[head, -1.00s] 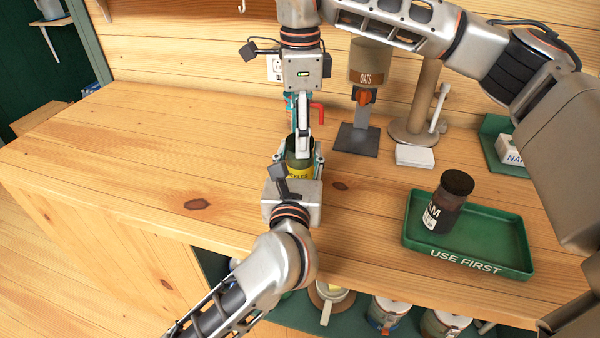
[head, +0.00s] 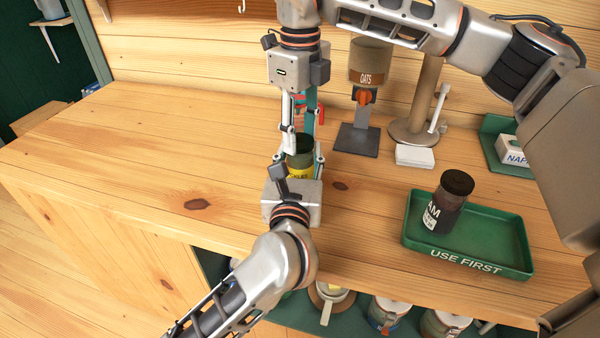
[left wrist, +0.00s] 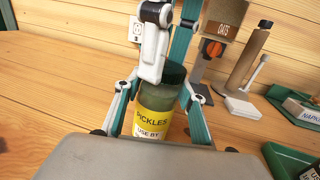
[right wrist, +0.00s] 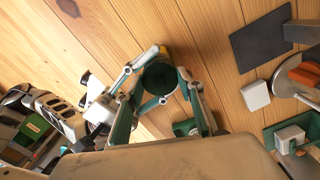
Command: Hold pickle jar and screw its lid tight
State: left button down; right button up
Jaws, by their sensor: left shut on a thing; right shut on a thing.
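The pickle jar (head: 300,172), green with a yellow label, stands upright on the counter. My left gripper (head: 300,161) is shut on the jar's body from the near side; the label reads PICKLES in the left wrist view (left wrist: 153,122). The dark green lid (right wrist: 160,78) sits on top of the jar. My right gripper (head: 300,141) points down from above and is shut on the lid, with one finger on each side of it. In the right wrist view the fingers (right wrist: 160,72) flank the round lid. The thread between lid and jar is hidden.
A green USE FIRST tray (head: 468,264) with a dark jam jar (head: 447,202) stands to the right. Behind are an oats dispenser (head: 370,65), a brown stand (head: 426,95) and a white block (head: 414,156). The counter (head: 150,160) is clear to the left.

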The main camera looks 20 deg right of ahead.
jog(key=m, duration=1)
jog(key=shift+f, duration=0.1)
jog(key=o, duration=1.3)
notch_tip(320, 180, up, 12)
pick_arm(q)
jog(key=c, duration=1.2)
grip_release()
